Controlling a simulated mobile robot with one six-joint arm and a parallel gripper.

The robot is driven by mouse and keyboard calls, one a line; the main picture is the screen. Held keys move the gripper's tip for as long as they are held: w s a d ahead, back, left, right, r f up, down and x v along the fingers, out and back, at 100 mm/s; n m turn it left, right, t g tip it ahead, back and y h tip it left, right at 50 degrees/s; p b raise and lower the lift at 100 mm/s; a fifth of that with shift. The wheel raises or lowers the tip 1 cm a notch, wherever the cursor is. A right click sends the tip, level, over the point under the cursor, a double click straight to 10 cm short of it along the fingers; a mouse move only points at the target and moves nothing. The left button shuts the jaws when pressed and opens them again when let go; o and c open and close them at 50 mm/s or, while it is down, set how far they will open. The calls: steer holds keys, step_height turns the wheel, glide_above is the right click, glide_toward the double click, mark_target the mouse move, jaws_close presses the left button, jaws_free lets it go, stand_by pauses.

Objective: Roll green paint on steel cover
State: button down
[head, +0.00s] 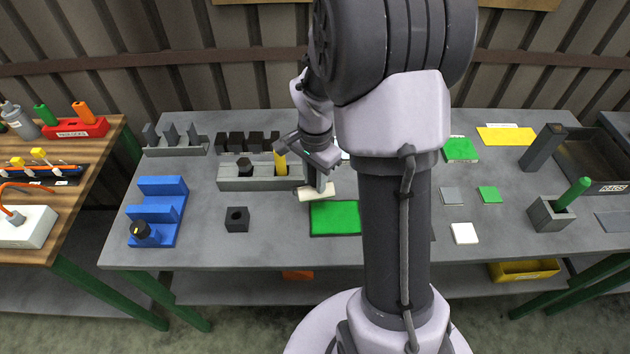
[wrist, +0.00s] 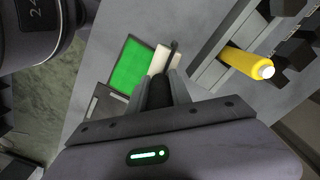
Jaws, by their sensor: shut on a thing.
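My gripper (head: 325,172) is shut on the dark handle of a paint roller, whose pale white head (head: 316,193) hangs below the fingers. In the wrist view the fingers (wrist: 160,88) close around the handle, and the white roller head (wrist: 161,62) shows just beyond them. A flat green panel with a dark rim (head: 336,219) lies on the bench just in front of the roller head. It also shows in the wrist view (wrist: 132,66), left of the roller head. I cannot tell whether the roller touches anything. A small grey square plate (head: 451,196) lies right of my arm; I cannot tell which piece is the steel cover.
A grey holder (head: 238,184) with a yellow-handled tool (head: 281,162) stands close behind left. A blue stepped block (head: 157,206) and black cube (head: 237,219) are left. Right are a green square (head: 488,194), white square (head: 464,233) and grey box (head: 549,213). My arm hides the bench centre.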

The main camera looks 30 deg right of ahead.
mark_target(315, 171)
steer(key=shift+r+p, duration=1)
steer(key=shift+r, duration=0.55)
